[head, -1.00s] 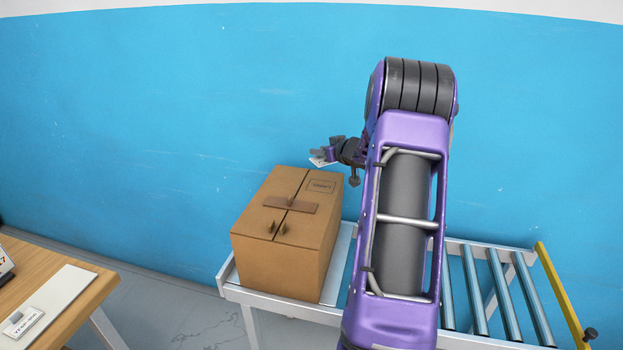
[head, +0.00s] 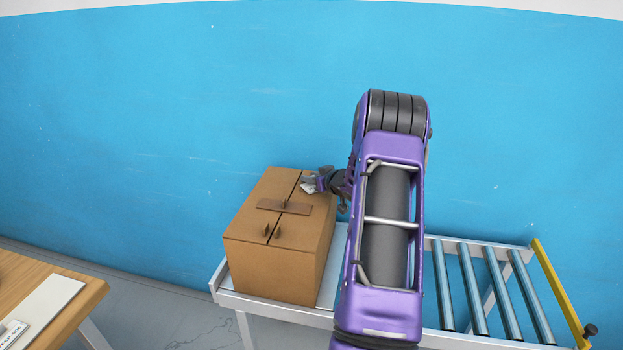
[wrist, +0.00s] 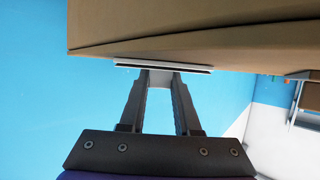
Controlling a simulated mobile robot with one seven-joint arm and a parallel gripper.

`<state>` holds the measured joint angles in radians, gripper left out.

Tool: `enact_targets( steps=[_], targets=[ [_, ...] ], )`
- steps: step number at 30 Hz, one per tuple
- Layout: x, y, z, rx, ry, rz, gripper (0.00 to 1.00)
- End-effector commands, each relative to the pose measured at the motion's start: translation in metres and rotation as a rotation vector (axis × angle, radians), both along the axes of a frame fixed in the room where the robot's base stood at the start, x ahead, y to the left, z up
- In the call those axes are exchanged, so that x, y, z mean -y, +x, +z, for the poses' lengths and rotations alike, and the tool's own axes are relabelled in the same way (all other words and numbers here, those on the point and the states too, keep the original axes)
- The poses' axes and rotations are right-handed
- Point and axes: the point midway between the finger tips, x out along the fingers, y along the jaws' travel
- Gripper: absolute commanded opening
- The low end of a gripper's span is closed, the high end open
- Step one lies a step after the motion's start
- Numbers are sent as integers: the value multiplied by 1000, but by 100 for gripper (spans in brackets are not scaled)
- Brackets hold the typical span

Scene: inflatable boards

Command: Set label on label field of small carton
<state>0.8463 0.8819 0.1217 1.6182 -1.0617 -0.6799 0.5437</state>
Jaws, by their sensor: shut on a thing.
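The small carton (head: 262,262) is a brown closed box with a tape strip across its top seam, standing on the conveyor's left end. My gripper (head: 313,185) is over the back right of its top and is shut on a small white label (head: 307,188). The gripper covers the printed label field there. In the wrist view the label (wrist: 165,67) shows edge-on as a thin pale strip at the fingertips (wrist: 160,82), close to the carton (wrist: 200,30). I cannot tell whether the label touches the carton.
The roller conveyor (head: 478,285) runs to the right, with a yellow bar (head: 560,295) at its end. A wooden table (head: 88,300) at the lower left holds a white strip (head: 50,300) and a printed card (head: 12,330). A blue wall (head: 150,110) stands behind.

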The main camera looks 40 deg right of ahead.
Motion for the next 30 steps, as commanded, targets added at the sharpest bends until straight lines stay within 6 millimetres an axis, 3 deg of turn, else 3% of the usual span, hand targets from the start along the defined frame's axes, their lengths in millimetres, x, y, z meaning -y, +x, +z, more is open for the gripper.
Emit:
enact_targets(
  steps=[9,10,15,25,30],
  targets=[
    [0,0,-3,2,-1,0,0],
    [0,0,-2,2,-1,-1,35],
    [0,0,-1,2,-1,0,61],
    [0,0,4,2,-2,0,61],
    [0,-22,12,2,-3,-1,61]
  ],
)
